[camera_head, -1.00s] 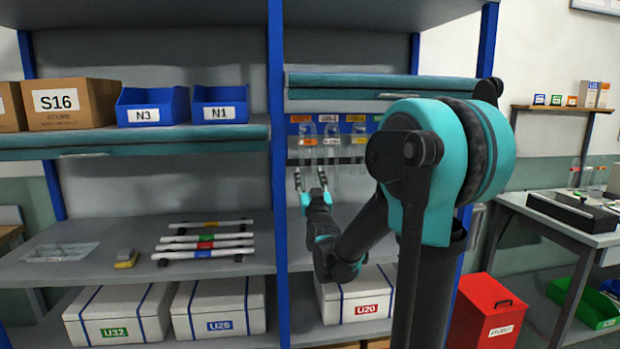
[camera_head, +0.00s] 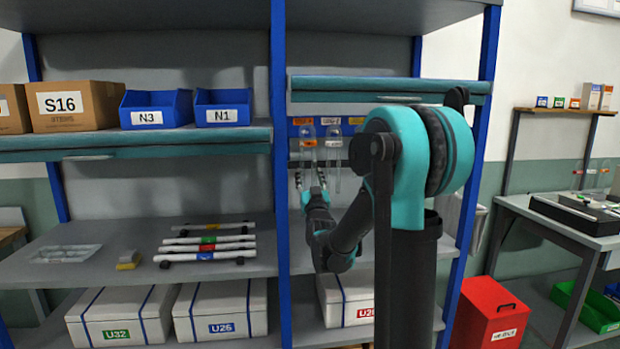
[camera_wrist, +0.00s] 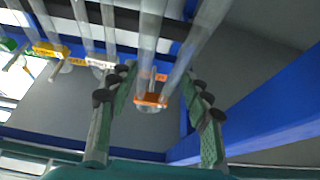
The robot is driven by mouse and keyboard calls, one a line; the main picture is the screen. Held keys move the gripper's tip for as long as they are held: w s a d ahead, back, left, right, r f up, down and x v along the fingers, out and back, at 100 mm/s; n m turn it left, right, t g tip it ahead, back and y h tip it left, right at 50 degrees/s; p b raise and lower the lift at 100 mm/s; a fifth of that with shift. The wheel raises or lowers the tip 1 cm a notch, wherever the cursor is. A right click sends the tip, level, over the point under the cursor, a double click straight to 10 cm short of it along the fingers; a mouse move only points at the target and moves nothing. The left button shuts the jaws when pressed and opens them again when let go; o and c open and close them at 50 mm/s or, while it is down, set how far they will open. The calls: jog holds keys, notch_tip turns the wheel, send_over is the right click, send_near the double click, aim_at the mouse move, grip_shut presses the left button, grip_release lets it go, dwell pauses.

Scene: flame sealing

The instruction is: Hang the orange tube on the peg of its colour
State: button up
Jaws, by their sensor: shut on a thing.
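The orange tube (camera_head: 308,153) is a clear glass tube with an orange band, upright in front of the peg board under an orange label (camera_head: 302,121). In the wrist view the tube (camera_wrist: 150,103) stands between my fingers, its orange-banded end towards me. My gripper (camera_head: 310,180) is below the tube with its fingers pointing up, and it is shut on it; the wrist view shows the gripper (camera_wrist: 158,98) with one finger on each side. The peg is hidden, so I cannot tell whether the tube hangs on it.
A clear tube with a white band (camera_head: 334,143) hangs close to the right. In the wrist view a yellow-banded tube (camera_wrist: 50,50) is at left. A blue shelf post (camera_head: 280,170) stands close left of my gripper. My own arm covers the board's right part.

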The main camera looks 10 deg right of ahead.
jog(key=shift+w+f, duration=0.25)
jog(key=shift+w, duration=1)
jog(key=shift+w+f, duration=0.2)
jog(key=shift+w, duration=1.4)
jog(key=o, duration=1.9)
jog(key=shift+s+f, duration=0.1)
jog(key=shift+s, duration=0.1)
jog(key=r+v, duration=0.1)
jog(key=v, duration=0.7)
jog(key=shift+s, duration=0.4)
dwell(0.7)
